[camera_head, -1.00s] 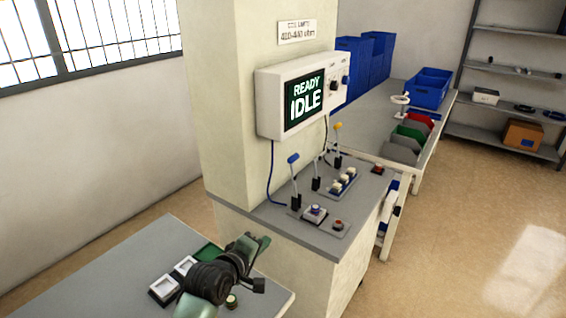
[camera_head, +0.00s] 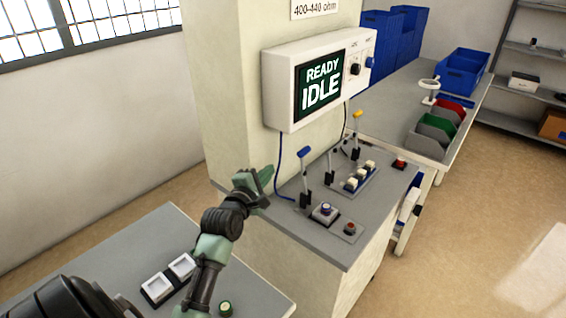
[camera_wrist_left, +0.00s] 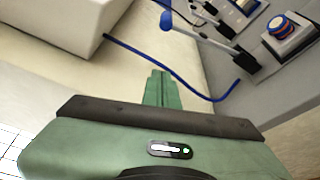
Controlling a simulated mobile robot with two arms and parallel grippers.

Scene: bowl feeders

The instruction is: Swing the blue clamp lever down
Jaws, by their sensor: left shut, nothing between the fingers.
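The blue clamp lever (camera_head: 304,170) stands upright on the grey counter, with a blue knob on top and a black base. Its blue knob and shaft (camera_wrist_left: 182,26) show at the top of the left wrist view. My left gripper (camera_head: 270,178) is shut and empty, just left of the lever and apart from it. Its closed fingers (camera_wrist_left: 161,88) show in the left wrist view. A small fixture with a blue-ringed part (camera_head: 325,211) sits in front of the lever. My right gripper is not in view.
A white monitor (camera_head: 317,83) reading READY IDLE hangs on the pillar above the counter. A blue cable (camera_head: 279,180) runs down behind the lever. A yellow-topped lever (camera_head: 356,132), several white blocks (camera_head: 360,175) and a red button (camera_head: 350,228) stand nearby. White trays (camera_head: 157,287) lie on the left table.

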